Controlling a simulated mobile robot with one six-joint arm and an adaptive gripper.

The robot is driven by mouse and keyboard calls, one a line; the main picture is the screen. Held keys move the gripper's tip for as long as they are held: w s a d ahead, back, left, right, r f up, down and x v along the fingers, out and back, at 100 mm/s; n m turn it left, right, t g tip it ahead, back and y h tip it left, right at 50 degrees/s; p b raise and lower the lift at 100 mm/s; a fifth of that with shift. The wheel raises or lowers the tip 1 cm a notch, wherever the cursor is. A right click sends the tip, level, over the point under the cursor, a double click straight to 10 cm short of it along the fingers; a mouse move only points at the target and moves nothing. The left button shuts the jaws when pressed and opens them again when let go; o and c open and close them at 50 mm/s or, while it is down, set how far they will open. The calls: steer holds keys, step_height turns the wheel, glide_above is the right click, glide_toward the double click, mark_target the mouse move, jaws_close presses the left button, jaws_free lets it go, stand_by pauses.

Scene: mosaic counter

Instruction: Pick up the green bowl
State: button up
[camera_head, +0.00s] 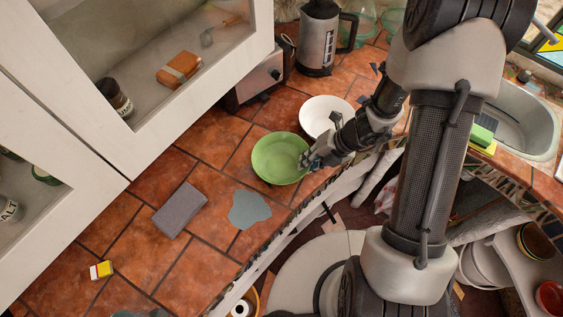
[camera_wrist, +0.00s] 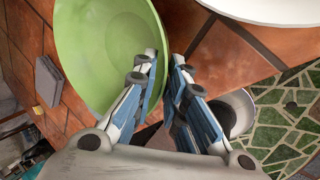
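The green bowl (camera_head: 277,160) sits on the tiled counter in the head view, just in front of a white bowl. My gripper (camera_head: 308,161) is at its right rim. In the wrist view the green bowl (camera_wrist: 105,45) fills the upper left. My gripper (camera_wrist: 166,60) straddles the rim there, with the left finger over the bowl's inside and the right finger outside. The fingertips are close together with a narrow gap. Whether both fingers press on the wall cannot be made out.
A white bowl (camera_head: 325,116) stands close behind the green one. A grey block (camera_head: 180,209), a blue-grey flat patch (camera_head: 249,208) and a yellow-white box (camera_head: 101,270) lie on the counter. A kettle (camera_head: 318,40) stands at the back. A sink (camera_head: 524,122) is at the right.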

jaws_close()
steer(key=shift+r, duration=0.1)
stand_by(0.3)
